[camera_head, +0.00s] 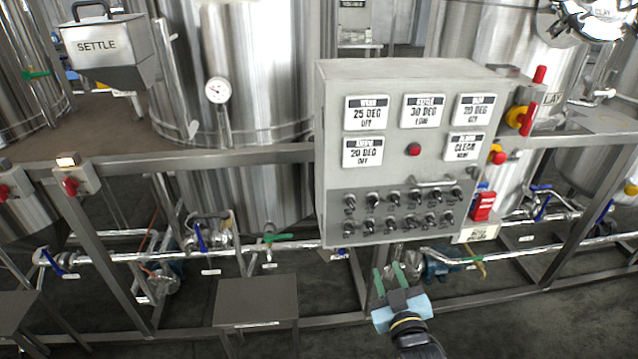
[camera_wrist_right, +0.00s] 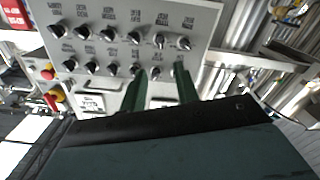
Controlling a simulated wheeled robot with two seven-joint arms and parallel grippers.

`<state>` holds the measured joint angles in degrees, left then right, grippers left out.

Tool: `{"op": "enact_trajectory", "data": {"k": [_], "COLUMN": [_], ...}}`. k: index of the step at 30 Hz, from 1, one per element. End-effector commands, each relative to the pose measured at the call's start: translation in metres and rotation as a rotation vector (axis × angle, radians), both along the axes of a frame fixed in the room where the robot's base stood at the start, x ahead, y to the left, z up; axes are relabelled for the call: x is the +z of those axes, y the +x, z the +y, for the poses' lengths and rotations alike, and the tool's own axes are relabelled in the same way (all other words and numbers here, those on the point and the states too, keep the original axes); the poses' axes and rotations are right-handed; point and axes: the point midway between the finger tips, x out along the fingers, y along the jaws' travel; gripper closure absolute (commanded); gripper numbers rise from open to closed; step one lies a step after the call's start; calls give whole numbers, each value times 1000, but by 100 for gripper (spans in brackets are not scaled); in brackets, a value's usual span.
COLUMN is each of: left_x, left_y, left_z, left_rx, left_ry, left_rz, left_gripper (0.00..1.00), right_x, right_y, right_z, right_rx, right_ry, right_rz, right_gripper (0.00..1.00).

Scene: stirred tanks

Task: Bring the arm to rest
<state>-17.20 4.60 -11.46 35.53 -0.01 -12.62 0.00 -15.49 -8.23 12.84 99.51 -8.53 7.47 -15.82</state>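My right gripper (camera_head: 388,272) is in front of and below the grey control panel (camera_head: 415,168), with its green fingers pointing up toward the rail. The fingers are parted and nothing is between them. In the right wrist view the two fingers (camera_wrist_right: 161,90) reach toward the lower row of black knobs on the panel (camera_wrist_right: 206,18), with a clear gap between them. I cannot tell the exact distance to the panel, but they look apart from it in the head view. My left gripper is not in view.
A steel frame rail (camera_head: 230,150) runs behind, with pipes and valves below. A small metal table (camera_head: 256,302) stands to the left of my right gripper. A red box (camera_head: 483,206) and red-yellow buttons sit at the panel's right. The dark floor at lower right is clear.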

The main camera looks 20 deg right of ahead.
Motion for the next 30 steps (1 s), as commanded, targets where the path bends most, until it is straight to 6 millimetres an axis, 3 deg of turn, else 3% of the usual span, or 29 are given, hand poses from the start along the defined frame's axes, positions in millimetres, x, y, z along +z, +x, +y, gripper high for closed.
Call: {"op": "enact_trajectory", "data": {"k": [4, 7, 11, 14, 17, 21, 25, 30], "left_x": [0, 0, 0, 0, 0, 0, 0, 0], "left_y": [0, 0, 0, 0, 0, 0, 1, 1], "left_z": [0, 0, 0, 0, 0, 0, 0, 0], "left_rx": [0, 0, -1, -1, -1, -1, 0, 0], "left_ry": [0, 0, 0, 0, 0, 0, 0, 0], "left_rz": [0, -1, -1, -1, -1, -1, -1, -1], "left_gripper": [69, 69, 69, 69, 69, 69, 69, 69], "right_x": [-8, -39, -116, -184, -246, -320, -370, -404], "right_y": [0, -3, -22, -53, -96, -174, -258, -348], "right_z": [2, 13, 39, 61, 78, 91, 89, 74], "right_rx": [7, 33, 88, 129, 156, 171, 160, 124], "right_ry": [7, 40, 115, 176, 225, 270, 291, 292], "right_rz": [18, 88, 270, 446, 624, 878, 1108, 1335], "right_gripper": [69, 69, 69, 69, 69, 69, 69, 69]}}
